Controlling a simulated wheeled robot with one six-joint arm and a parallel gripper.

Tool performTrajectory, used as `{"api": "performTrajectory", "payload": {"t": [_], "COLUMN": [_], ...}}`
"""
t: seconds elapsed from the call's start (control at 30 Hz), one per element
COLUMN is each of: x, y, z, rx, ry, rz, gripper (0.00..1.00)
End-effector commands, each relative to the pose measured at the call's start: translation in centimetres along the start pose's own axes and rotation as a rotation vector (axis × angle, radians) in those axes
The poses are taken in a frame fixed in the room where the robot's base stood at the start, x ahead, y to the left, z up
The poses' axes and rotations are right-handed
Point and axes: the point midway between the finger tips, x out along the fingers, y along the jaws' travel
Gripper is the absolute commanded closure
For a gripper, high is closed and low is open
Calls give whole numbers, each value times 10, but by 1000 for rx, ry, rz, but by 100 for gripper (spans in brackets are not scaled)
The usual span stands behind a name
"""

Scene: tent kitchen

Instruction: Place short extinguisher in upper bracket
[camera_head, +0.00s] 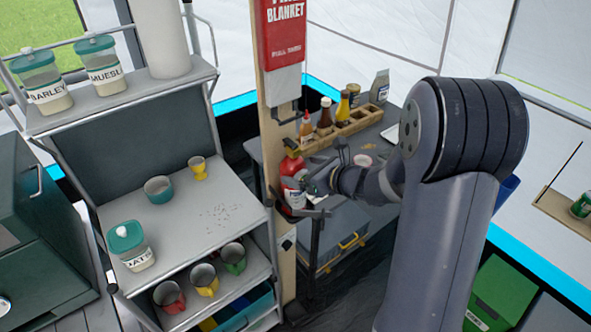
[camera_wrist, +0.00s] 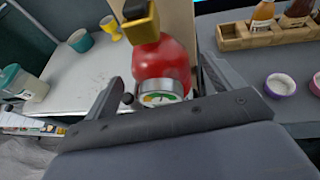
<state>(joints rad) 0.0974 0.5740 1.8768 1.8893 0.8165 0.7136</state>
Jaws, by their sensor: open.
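The short red extinguisher (camera_head: 291,182) stands upright against the wooden post in the head view. Its red body (camera_wrist: 163,62), round gauge and yellow-and-black top show in the wrist view. My gripper (camera_head: 308,184) is open at the extinguisher, with one finger on each side of it in the wrist view (camera_wrist: 163,85); I cannot tell whether they touch it. A dark bracket (camera_head: 312,213) shows at the extinguisher's base. Another dark bracket (camera_head: 285,118) is higher on the post, below the red fire blanket case, and looks empty. My gripper hides part of the extinguisher.
The wooden post (camera_head: 275,140) stands between a grey shelf unit (camera_head: 225,205) with jars and cups and a grey table (camera_head: 262,150). A wooden rack (camera_head: 352,124) with bottles is on the table. A fire blanket case (camera_head: 283,35) hangs high on the post.

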Motion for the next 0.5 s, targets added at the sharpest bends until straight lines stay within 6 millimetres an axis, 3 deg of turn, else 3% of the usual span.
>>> {"api": "performTrajectory", "payload": {"t": [0.2, 0.5], "x": [-45, -76], "y": [-1, 0], "z": [0, 0], "rx": [-1, 0], "ry": [-2, 0], "rz": [-4, -1], "gripper": [12, 12]}}
